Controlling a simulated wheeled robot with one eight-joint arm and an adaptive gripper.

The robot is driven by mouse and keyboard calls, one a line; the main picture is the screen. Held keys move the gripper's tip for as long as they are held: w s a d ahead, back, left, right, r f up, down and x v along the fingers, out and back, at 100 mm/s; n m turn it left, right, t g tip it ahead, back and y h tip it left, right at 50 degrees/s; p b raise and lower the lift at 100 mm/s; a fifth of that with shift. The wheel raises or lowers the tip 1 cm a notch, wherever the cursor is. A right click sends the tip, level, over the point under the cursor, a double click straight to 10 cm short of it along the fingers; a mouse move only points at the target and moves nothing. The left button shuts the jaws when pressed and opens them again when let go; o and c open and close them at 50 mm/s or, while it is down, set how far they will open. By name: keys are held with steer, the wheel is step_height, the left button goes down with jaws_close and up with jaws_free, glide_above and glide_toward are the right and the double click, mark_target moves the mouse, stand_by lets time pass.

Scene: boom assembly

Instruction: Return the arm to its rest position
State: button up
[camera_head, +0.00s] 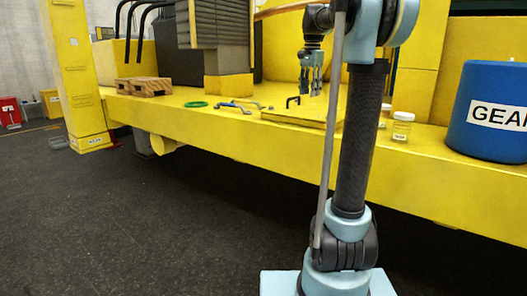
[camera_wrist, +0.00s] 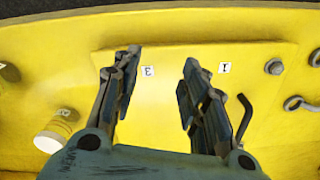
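My gripper (camera_head: 311,88) hangs fingers down above the yellow deck, near the back, at the end of my arm. In the wrist view my gripper (camera_wrist: 160,58) has its two fingers apart with nothing between them. Below it is a raised yellow plate (camera_head: 305,114) with a dark handle. In the wrist view this plate (camera_wrist: 175,60) carries the labels 3 and 1. The gripper appears to be above the plate; I cannot tell the exact gap. Part of the plate is hidden behind my arm.
A blue drum (camera_head: 480,135) and a small jar (camera_head: 402,128) stand on the yellow deck (camera_head: 240,138) at right. A green ring (camera_head: 196,104), a blue-handled tool (camera_head: 234,107) and wooden blocks (camera_head: 144,86) lie left. The dark floor (camera_head: 150,220) in front is clear.

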steer(key=s+f+n+t, duration=0.1)
steer(key=s+f+n, duration=0.9)
steer(key=s+f, duration=2.5)
steer(key=shift+s+d+f+n+t, duration=0.2)
steer(key=shift+s+n+t, duration=0.15)
steer(key=shift+s, duration=0.2)
steer(key=shift+w+f, duration=0.2)
steer(key=shift+w, duration=0.25)
